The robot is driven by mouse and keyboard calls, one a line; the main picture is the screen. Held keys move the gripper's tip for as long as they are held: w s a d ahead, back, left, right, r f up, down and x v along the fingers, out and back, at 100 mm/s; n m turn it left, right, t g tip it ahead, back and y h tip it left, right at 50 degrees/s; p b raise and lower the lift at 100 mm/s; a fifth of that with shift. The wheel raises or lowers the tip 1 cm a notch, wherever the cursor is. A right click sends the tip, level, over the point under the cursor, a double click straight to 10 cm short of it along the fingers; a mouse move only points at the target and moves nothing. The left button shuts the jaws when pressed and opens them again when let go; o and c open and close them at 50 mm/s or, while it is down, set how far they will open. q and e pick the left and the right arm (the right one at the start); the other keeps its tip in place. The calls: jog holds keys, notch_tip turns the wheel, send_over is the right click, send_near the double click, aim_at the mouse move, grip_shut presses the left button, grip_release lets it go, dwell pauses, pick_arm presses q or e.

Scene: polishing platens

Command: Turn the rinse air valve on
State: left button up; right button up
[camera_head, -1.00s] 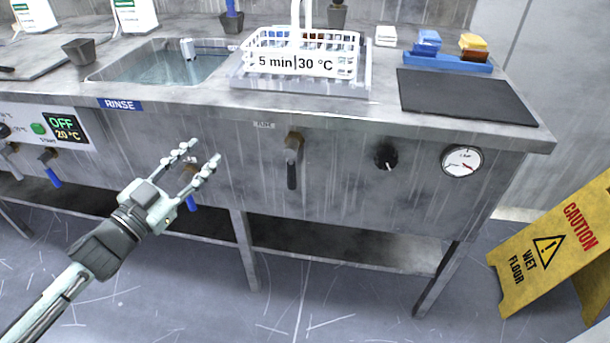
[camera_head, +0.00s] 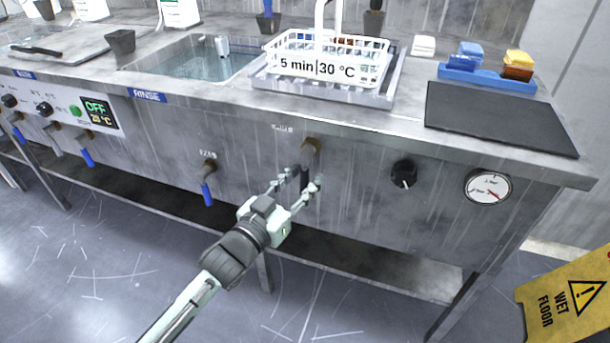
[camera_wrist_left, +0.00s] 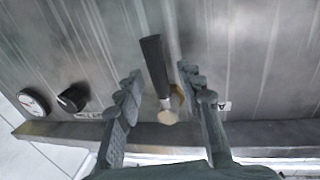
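The valve (camera_head: 310,148) with a brass body and a black handle sits on the front panel below the basket; its label is too blurred to read. My left gripper (camera_head: 297,184) is at this valve, with its fingers open and spread around the handle. In the left wrist view the black handle (camera_wrist_left: 153,58) lies between the two fingers of the gripper (camera_wrist_left: 160,72), with gaps visible on both sides. In the head view the handle is partly hidden by the fingers and hangs downward. My right gripper is not in view.
A black knob (camera_head: 404,174) and a round gauge (camera_head: 488,188) are to the right of the valve. A blue-handled valve (camera_head: 208,182) is to its left. The counter edge runs above. A yellow wet floor sign (camera_head: 565,300) stands at lower right.

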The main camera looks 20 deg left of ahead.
pick_arm(q)
jog(key=shift+w+d, duration=0.1)
jog(key=shift+w, duration=0.45)
jog(key=shift+c, duration=0.3)
grip_shut()
